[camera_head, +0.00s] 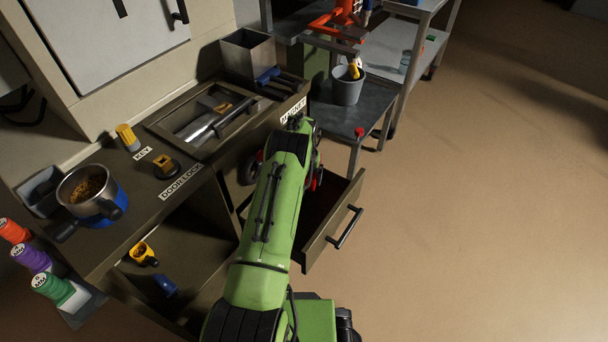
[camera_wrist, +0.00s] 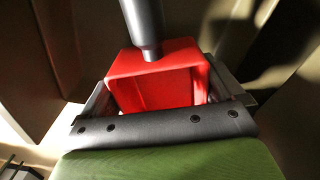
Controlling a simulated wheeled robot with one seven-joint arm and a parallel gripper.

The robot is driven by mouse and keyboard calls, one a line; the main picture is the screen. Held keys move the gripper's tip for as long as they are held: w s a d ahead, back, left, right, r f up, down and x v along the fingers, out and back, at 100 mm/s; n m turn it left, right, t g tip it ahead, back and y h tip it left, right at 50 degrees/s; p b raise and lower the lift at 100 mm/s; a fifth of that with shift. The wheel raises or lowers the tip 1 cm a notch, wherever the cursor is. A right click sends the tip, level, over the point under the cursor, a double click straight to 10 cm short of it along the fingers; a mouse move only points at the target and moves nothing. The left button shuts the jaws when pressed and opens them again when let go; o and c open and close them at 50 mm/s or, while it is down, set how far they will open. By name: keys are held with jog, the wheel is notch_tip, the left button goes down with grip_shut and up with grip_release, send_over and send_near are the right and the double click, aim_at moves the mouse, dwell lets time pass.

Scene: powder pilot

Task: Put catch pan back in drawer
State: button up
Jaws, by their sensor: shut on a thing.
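A red, open box-shaped catch pan (camera_wrist: 185,60) shows in the wrist view, held between the grey fingers of my gripper (camera_wrist: 160,88). A dark grey rod (camera_wrist: 143,22) runs from the top of that view down to the pan's edge; I cannot tell whether it is part of the pan. In the head view an open drawer (camera_head: 323,240) with a dark bar handle juts out beneath the counter, to the right of my green arm. The arm covers part of the drawer. My gripper is mostly hidden behind the arm there, and I cannot tell whether the pan is inside the drawer.
The counter holds a metal pot (camera_head: 90,193), a tray (camera_head: 207,118) with tools and a square grey bin (camera_head: 248,55). A grey side table (camera_head: 352,112) with a bucket (camera_head: 347,86) stands behind the drawer. The floor to the right is clear.

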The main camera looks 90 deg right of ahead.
jog(key=o, duration=1.2)
jog(key=shift+f, duration=0.1)
notch_tip(320, 180, up, 13)
jog(key=p, duration=0.3)
jog(key=shift+s, duration=0.1)
